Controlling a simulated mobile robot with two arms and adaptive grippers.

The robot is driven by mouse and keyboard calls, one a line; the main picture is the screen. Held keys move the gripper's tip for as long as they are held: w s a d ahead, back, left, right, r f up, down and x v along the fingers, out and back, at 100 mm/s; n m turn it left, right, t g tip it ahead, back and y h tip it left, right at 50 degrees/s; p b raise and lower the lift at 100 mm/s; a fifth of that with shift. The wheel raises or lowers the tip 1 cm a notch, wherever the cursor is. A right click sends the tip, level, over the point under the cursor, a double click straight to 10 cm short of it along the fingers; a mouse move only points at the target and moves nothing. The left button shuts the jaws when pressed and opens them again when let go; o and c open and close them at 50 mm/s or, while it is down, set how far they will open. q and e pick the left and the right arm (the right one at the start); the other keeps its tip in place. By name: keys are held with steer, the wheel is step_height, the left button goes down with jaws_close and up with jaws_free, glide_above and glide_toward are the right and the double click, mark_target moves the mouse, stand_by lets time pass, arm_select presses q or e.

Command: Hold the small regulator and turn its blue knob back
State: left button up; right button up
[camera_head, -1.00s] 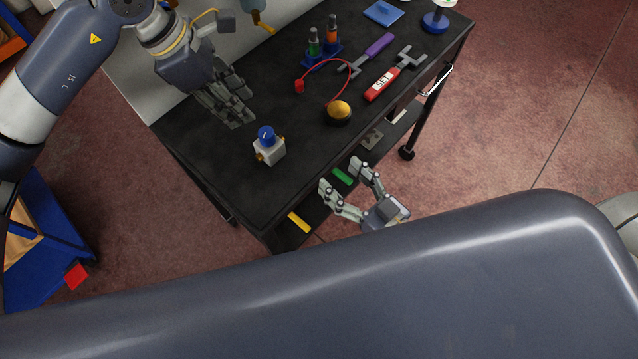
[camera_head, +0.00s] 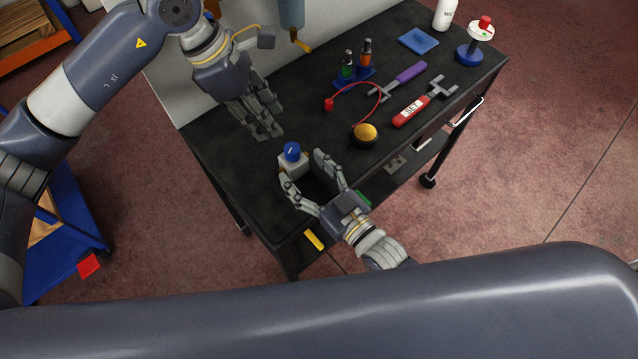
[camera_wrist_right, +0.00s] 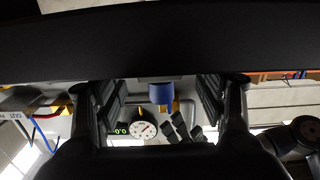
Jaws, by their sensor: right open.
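The small regulator (camera_head: 294,168) is a pale grey block with a blue knob (camera_head: 291,151) on top. It stands upright on the black table near its front-left edge. My right gripper (camera_head: 303,170) is open, with its fingers reaching around the regulator from the front. In the right wrist view the blue knob (camera_wrist_right: 161,93) shows between the two spread fingers; contact cannot be told. My left gripper (camera_head: 267,133) hangs beyond the regulator, apart from it, fingers pointing down; its opening is hard to judge.
A yellow-topped round button (camera_head: 365,133) with a red cable, a red-handled tool (camera_head: 411,111), a purple-handled tool (camera_head: 410,72) and a blue stand of small bottles (camera_head: 355,78) lie to the right. A gauge dial (camera_wrist_right: 143,130) shows in the wrist view.

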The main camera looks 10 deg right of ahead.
steer(key=shift+w+a, duration=0.2)
steer(key=shift+w, duration=0.1)
steer(key=shift+c, duration=0.6)
steer(key=c, duration=1.2)
arm_select(q)
steer(key=shift+o, duration=1.6)
steer(key=shift+d, duration=0.45)
steer(key=n+g+y, duration=0.1)
steer(key=n+y, duration=0.3)
steer(key=y, duration=0.4)
glide_toward(293, 147)
steer(key=x, duration=0.9)
steer(key=shift+f, duration=0.15)
